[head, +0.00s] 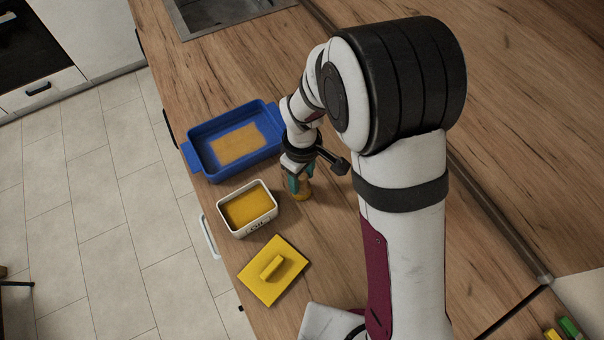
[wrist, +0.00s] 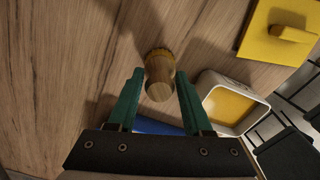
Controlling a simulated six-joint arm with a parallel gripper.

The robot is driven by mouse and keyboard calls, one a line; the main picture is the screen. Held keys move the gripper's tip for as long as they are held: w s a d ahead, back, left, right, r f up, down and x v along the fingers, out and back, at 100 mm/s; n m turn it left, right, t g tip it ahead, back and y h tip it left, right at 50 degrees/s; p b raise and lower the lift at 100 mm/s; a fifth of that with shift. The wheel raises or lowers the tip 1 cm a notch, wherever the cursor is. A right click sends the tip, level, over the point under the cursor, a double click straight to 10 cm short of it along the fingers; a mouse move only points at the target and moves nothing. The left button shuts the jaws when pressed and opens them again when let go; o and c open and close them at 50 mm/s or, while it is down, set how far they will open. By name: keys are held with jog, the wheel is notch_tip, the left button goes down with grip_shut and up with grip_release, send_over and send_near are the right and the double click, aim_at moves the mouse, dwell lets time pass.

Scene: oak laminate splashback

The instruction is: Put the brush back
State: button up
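The brush, with a round wooden handle and a yellowish lower end, stands on the counter below my wrist, shown in the wrist view (wrist: 159,76) and partly hidden by my gripper in the head view (head: 302,195). My gripper (wrist: 160,74) points down over it. Its two green fingers are apart, one on each side of the brush, with narrow gaps showing; I see no clear contact. A blue tray (head: 194,158) with a yellow-brown patch on its floor lies left of my gripper. A white container labelled OIL (head: 263,227), holding yellow contents, stands nearer the front.
A yellow square lid with a handle (head: 287,284) lies flat on the wooden counter below the white container. A sink (head: 215,12) is at the top. The counter's left edge drops to a tiled floor. Yellow and green items (head: 569,326) sit at bottom right.

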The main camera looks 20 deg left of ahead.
jog(key=shift+o, duration=0.9)
